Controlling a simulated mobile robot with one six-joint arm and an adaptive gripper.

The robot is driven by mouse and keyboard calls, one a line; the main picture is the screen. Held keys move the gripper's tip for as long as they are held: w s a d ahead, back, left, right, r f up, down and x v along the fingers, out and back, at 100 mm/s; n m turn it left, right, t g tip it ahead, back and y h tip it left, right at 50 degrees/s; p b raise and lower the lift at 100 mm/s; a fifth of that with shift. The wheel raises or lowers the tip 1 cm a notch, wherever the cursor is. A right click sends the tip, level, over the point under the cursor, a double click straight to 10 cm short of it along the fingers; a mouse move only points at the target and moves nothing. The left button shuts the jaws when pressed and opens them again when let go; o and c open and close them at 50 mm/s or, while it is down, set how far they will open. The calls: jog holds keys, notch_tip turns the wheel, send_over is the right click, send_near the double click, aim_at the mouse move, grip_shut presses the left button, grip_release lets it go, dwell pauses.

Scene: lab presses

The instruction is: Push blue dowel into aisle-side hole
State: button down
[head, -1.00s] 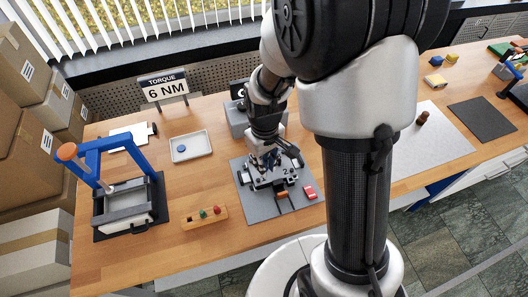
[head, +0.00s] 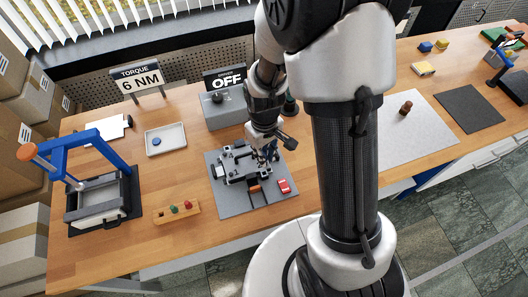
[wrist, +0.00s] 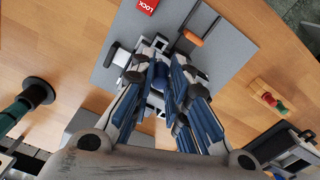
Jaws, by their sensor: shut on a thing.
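My gripper (head: 268,152) points down at the right part of a grey metal fixture (head: 234,166). In the wrist view my gripper's fingers (wrist: 163,76) are close together over the fixture (wrist: 150,50). A small blue piece, seemingly the blue dowel (wrist: 158,84), shows between the fingers and is mostly hidden by them. The fixture stands on a grey mat (head: 226,205) and has an orange-handled lever (head: 254,188) at its front. The holes are hidden by the fingers, so I cannot tell whether the dowel is in one.
A red LOCK tag (head: 284,186) lies on the mat. A wooden rack (head: 161,219) with small coloured pegs is at the front left. A tray with a blue disc (head: 156,141), a blue-framed press (head: 77,160) and a driver box (head: 222,113) marked OFF stand around.

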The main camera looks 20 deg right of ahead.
jog(key=shift+f+b, duration=2.1)
jog(key=shift+f, duration=0.65)
jog(key=shift+f+b, duration=1.1)
jog(key=shift+f, duration=0.25)
jog(key=shift+r+p, duration=0.8)
jog(key=shift+r, duration=0.3)
jog(key=shift+f+b, duration=1.05)
jog(key=shift+f, duration=0.2)
dwell(0.4)
jog(key=c, duration=1.5)
grip_release()
jog(key=shift+o, duration=0.2)
